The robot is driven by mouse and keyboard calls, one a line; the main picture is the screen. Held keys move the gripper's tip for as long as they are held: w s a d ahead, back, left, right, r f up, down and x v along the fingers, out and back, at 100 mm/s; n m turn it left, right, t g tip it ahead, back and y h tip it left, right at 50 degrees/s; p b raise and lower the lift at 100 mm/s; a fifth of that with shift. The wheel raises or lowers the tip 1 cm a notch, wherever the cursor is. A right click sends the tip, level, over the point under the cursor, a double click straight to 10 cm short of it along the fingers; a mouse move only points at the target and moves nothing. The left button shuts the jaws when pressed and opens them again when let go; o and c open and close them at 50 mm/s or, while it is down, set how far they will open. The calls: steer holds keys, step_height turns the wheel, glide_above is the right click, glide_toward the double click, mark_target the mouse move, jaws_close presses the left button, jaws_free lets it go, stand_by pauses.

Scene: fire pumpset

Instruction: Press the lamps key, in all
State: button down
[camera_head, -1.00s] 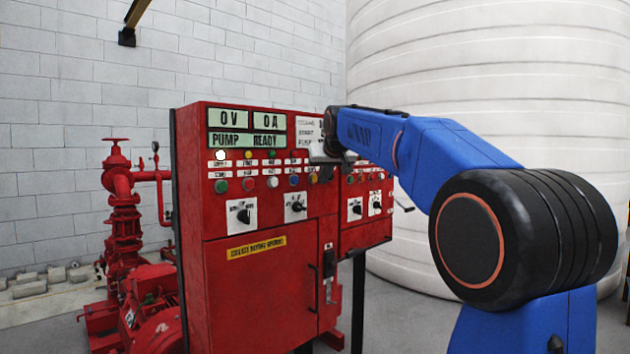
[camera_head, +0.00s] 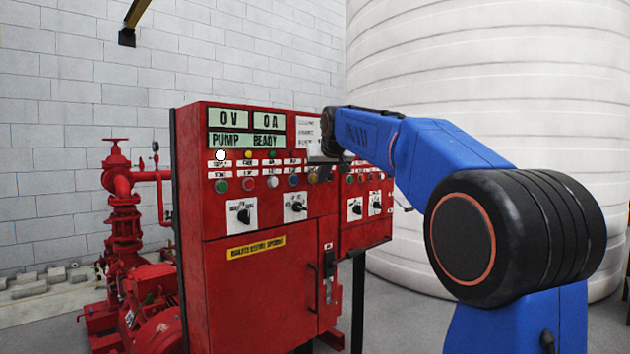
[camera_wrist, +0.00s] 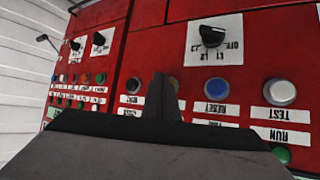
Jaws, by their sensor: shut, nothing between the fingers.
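The red control panel (camera_head: 260,222) carries a row of round push buttons with labels. In the wrist view the panel appears upside down, with a white button (camera_wrist: 280,92) marked TEST and a blue button (camera_wrist: 217,88) marked RESET. An amber button (camera_wrist: 174,84) sits beside the blue one, partly hidden behind my gripper (camera_wrist: 163,85). A dark button (camera_wrist: 133,85) is on its other side. I cannot read a LAMPS label on any button. My gripper is shut and empty, in front of the panel near the amber button. Contact cannot be told.
Rotary switches (camera_wrist: 220,36) stick out of the panel near the buttons. A second red panel section (camera_head: 365,220) adjoins on the right. Red pump piping (camera_head: 122,205) stands at left, and a large white tank (camera_head: 480,90) stands behind at right.

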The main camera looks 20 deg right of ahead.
steer(key=shift+w+a, duration=0.15)
steer(key=shift+w, duration=0.25)
stand_by(0.6)
steer(key=shift+s, duration=0.1)
stand_by(0.3)
steer(key=shift+s+d, duration=0.3)
steer(key=shift+s, duration=0.4)
steer(key=shift+s, duration=0.1)
steer(key=s, duration=0.1)
steer(key=s+d, duration=0.1)
steer(key=s, duration=0.2)
steer(key=shift+s+d, duration=0.2)
steer(key=shift+d, duration=0.2)
stand_by(0.7)
